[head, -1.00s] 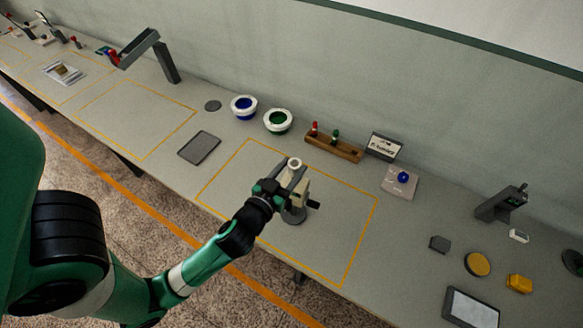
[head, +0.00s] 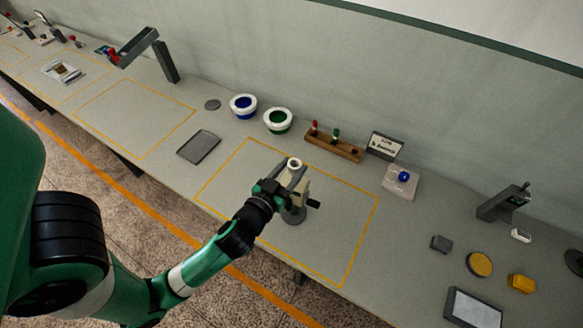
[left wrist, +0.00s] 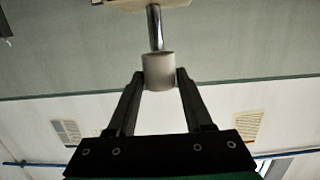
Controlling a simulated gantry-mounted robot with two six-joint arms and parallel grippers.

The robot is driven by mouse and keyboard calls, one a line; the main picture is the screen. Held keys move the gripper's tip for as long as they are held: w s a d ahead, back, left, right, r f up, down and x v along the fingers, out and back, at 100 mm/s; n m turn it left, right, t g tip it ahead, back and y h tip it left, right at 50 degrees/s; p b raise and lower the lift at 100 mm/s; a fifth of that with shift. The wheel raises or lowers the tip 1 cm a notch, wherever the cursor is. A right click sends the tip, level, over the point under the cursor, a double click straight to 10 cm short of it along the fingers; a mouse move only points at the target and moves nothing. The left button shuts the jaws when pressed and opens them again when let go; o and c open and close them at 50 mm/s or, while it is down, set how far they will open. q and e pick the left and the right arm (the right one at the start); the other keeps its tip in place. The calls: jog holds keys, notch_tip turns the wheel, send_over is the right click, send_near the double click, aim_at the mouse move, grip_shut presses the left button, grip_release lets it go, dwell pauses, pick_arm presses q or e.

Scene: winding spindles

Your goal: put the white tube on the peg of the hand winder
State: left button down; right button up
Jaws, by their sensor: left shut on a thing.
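The white tube (head: 294,163) is upright, its open top showing in the head view. My left gripper (head: 283,175) is shut on the tube, with a finger on each side; the tube also shows between the fingertips in the left wrist view (left wrist: 158,72). The hand winder (head: 293,214) has a grey round base and a dark crank, and stands under and behind the gripper, partly hidden by it. In the left wrist view its metal peg (left wrist: 155,28) lines up with the tube and meets its edge. I cannot tell how far the peg is inside. My right gripper is not in view.
Orange tape (head: 361,240) outlines the work area around the winder. Behind it stand a wooden rack (head: 334,146) with red and green pieces, a small sign (head: 384,145) and two bowls, blue (head: 243,106) and green (head: 278,120). The taped area's right part is clear.

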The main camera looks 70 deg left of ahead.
aim_at(291, 179)
pick_arm(q)
jog(key=shift+f+b, duration=2.25)
jog(key=shift+f, duration=0.15)
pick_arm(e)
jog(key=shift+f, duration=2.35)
pick_arm(q)
jog(key=shift+c, duration=1.1)
grip_release()
